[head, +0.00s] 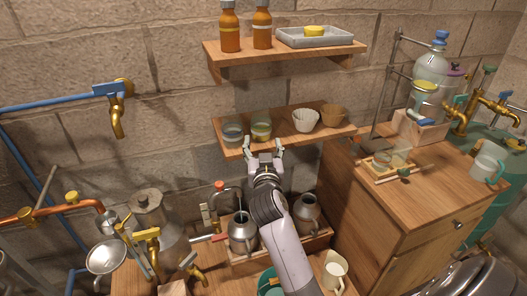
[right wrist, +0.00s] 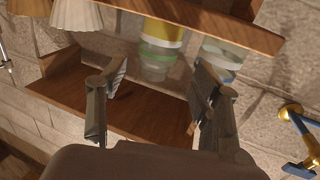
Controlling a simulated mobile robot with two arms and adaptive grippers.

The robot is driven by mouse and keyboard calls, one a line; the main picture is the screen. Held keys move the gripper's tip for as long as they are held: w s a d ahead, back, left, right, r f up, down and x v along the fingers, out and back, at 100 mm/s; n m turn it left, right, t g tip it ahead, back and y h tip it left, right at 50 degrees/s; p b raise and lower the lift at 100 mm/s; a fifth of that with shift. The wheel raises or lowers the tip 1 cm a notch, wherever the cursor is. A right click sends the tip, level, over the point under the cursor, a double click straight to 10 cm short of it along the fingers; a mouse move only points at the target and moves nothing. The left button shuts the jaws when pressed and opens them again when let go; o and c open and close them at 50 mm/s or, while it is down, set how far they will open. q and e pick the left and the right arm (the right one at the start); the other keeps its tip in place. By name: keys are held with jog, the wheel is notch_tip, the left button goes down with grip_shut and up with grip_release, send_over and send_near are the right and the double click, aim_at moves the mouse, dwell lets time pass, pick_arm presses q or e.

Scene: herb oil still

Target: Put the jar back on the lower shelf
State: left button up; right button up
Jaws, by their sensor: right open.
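The lower shelf (head: 285,131) is a wooden plank on the brick wall. A clear glass jar with a yellow band (head: 261,130) stands upright on its left part, beside a similar glass jar (head: 232,132). My right gripper (head: 265,147) is open and empty at the shelf's front edge, in front of the yellow-banded jar. The right wrist view is upside down. There the yellow-banded jar (right wrist: 161,50) appears beyond and between the open fingers (right wrist: 160,78), apart from them. The other jar (right wrist: 222,56) is beyond the right-hand finger. My left gripper is not in view.
A white fluted cup (head: 306,120) and a brown one (head: 333,114) stand on the lower shelf's right part. The upper shelf (head: 285,55) holds two amber bottles and a grey tray (head: 313,38). Metal cans and taps crowd below; a wooden cabinet (head: 410,195) stands at right.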

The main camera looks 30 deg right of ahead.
jog(key=shift+v, duration=0.85)
jog(key=s+a+f+n+g+y, duration=0.1)
jog(key=a+f+n+y, duration=0.25)
jog(key=a+f, duration=0.4)
jog(key=s+a+f+n+y, duration=0.15)
jog(key=a+f+y, duration=0.25)
jog(key=f, duration=0.7)
jog(key=s+a+f+n+g, duration=0.1)
jog(key=s+f+g, duration=0.15)
jog(key=f, duration=0.55)
jog(key=s+a+f+g+y, duration=0.1)
jog(key=s+f, duration=0.3)
jog(key=f, duration=0.3)
jog(key=s+a+f+n+g, duration=0.1)
jog(key=s+f+g, duration=0.15)
jog(key=f, duration=0.55)
jog(key=s+f+n+g, duration=0.1)
jog(key=s+f+g, duration=0.3)
jog(key=s+f, duration=1.4)
jog(key=s+d+f+g, duration=0.1)
jog(key=s+f+g, duration=0.1)
jog(key=s, duration=0.8)
jog(key=s+d+f+g, duration=0.1)
jog(key=s+f, duration=0.2)
jog(key=s, duration=0.8)
jog(key=shift+s+d+g, duration=0.2)
jog(key=shift+d+g, duration=0.2)
